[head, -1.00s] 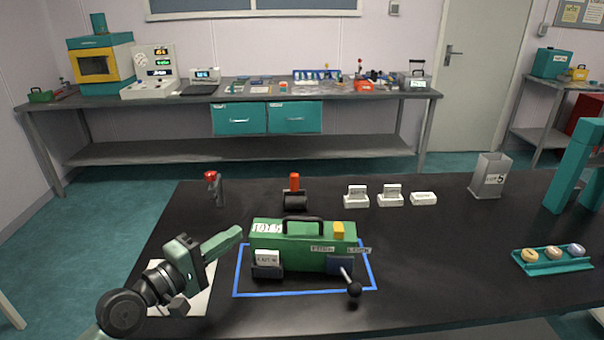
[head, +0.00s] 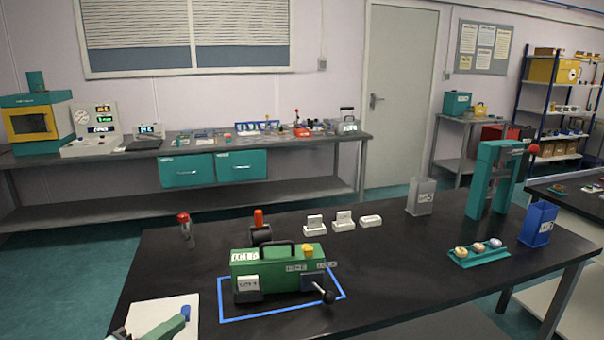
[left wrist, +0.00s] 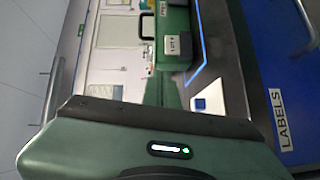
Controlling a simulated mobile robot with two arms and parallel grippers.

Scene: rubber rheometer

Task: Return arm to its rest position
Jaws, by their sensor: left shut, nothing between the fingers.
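My left gripper (head: 168,327) shows only in part at the bottom left edge of the head view. It is shut and empty, low in the picture beside a white sheet (head: 160,313) on the black bench. A small blue item (head: 185,312) is on the sheet. The green machine (head: 272,265) with a black handle stands inside a blue outline (head: 262,316), apart from the gripper and to its right. In the left wrist view, my own green housing fills the bottom, and the machine (left wrist: 172,22) is at the top. My right gripper is not in view.
White holders (head: 343,222), a clear bin (head: 420,197), a teal press frame (head: 492,180), a teal tray (head: 478,256) and a blue bin (head: 538,224) stand farther right. A red-topped tube (head: 185,230) stands at the left. The bench's front right is clear.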

